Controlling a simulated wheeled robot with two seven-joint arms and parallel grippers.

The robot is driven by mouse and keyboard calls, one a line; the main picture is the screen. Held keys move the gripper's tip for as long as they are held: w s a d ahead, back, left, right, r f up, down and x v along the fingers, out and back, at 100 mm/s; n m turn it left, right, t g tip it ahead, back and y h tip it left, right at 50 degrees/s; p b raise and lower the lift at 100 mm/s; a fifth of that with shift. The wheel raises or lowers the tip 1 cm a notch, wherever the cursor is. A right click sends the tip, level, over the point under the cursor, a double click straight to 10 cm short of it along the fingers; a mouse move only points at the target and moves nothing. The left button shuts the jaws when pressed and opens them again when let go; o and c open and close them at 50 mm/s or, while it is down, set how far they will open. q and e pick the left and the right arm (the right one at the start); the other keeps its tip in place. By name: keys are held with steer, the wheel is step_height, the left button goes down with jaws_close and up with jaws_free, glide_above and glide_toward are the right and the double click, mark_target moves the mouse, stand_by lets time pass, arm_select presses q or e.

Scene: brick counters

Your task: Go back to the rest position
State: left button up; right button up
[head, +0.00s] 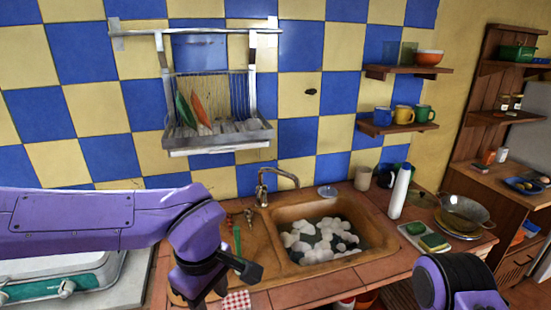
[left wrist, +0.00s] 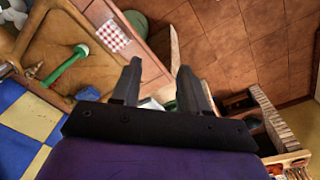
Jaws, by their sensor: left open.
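My left arm reaches in from the left in the head view, over the counter in front of the sink. My left gripper is at its end, pointing down, and its fingertips are hard to make out there. In the left wrist view my left gripper (left wrist: 160,82) is open, with two dark fingers apart and nothing held between them. Part of my right arm shows at the lower right of the head view. Its gripper is out of the picture.
A sink (head: 281,265) with foam and a tap (head: 263,188) stand beside my left gripper. A green brush (head: 237,243) and checkered cloth (head: 237,300) lie close by. A white bottle (head: 400,191) and pan (head: 463,211) stand right. A dish rack (head: 218,140) hangs above.

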arm_select(q)
steer(key=w+a+f+n+t+y, duration=0.2)
steer(key=w+a+f+n+t, duration=0.1)
steer(key=w+a+f, duration=0.15)
steer(key=s+a+f+m+t+y+b, duration=0.1)
steer(key=a+f+t+b, duration=0.15)
steer(key=f, duration=0.85)
steer(key=a+f+m+t+y+b, duration=0.15)
steer(key=a+f, duration=0.25)
steer(key=f, duration=0.6)
steer(key=s+a+f+m+g+b, duration=0.2)
steer(key=s+a+f, duration=0.2)
steer(key=s+f, duration=0.5)
steer(key=s+a+f+m+g+h+b, duration=0.1)
steer(key=s+a+f+m+g+b, duration=0.1)
steer(key=s+f, duration=0.8)
steer(key=shift+s+a+m+b, duration=0.3)
steer(key=shift+s+a+m, duration=0.55)
steer(key=shift+s, duration=0.25)
arm_select(e)
step_height(320, 180, down, 9)
steer(key=shift+w+r, duration=0.15)
